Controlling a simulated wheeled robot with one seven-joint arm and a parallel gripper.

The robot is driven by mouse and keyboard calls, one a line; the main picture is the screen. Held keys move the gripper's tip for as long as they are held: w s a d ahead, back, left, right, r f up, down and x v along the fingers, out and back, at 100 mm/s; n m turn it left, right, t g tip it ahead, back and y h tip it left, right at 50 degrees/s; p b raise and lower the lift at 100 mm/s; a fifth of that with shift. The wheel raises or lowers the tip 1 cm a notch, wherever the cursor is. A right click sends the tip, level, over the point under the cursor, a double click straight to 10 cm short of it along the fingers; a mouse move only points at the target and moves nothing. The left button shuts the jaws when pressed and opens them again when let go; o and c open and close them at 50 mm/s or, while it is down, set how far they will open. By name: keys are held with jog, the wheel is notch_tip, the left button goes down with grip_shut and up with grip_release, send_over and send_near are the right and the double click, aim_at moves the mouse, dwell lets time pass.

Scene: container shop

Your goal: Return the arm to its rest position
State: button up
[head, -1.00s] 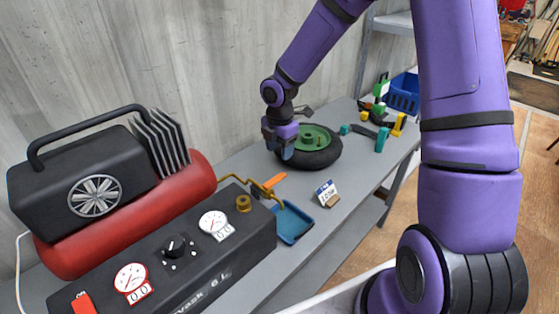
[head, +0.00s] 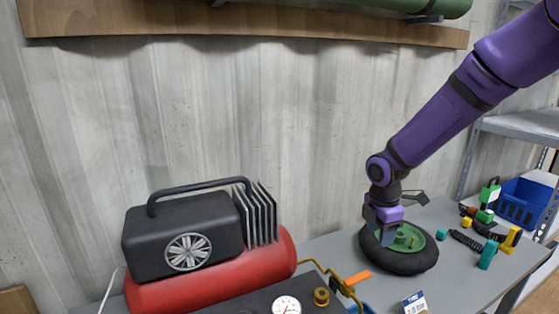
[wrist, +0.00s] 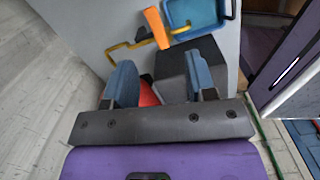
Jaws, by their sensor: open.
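My gripper (head: 384,234) shows at the left side of a black wheel with a green hub (head: 405,250) on the grey bench. It overlaps the wheel's left edge, and I cannot tell whether it touches. In the wrist view my gripper (wrist: 160,84) has its two blue-grey fingers wide apart with nothing held between them. My purple arm (head: 440,120) reaches down from the upper right, stretched out over the bench.
A black and red compressor (head: 205,245) stands left on the bench. An orange-handled item (head: 358,278), a small sign (head: 415,303), a yellow-and-black tool (head: 510,240) and a blue crate (head: 522,203) are nearby. A wooden shelf board (head: 120,18) runs above.

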jog(key=s+d+r+m+t+h, duration=0.1)
jog(key=s+d+r+m+t, duration=0.15)
jog(key=s+r+m, duration=1.15)
jog(key=s+r+m+t+y, duration=0.1)
jog(key=s+r+m, duration=0.2)
jog(key=s, duration=0.3)
jog(key=s+r+m+t, duration=0.1)
jog(key=s+r+m, duration=0.2)
jog(key=s+r, duration=0.2)
jog(key=shift+s+d+r+y, duration=0.3)
jog(key=shift+s+r+y, duration=0.1)
jog(key=shift+s, duration=0.65)
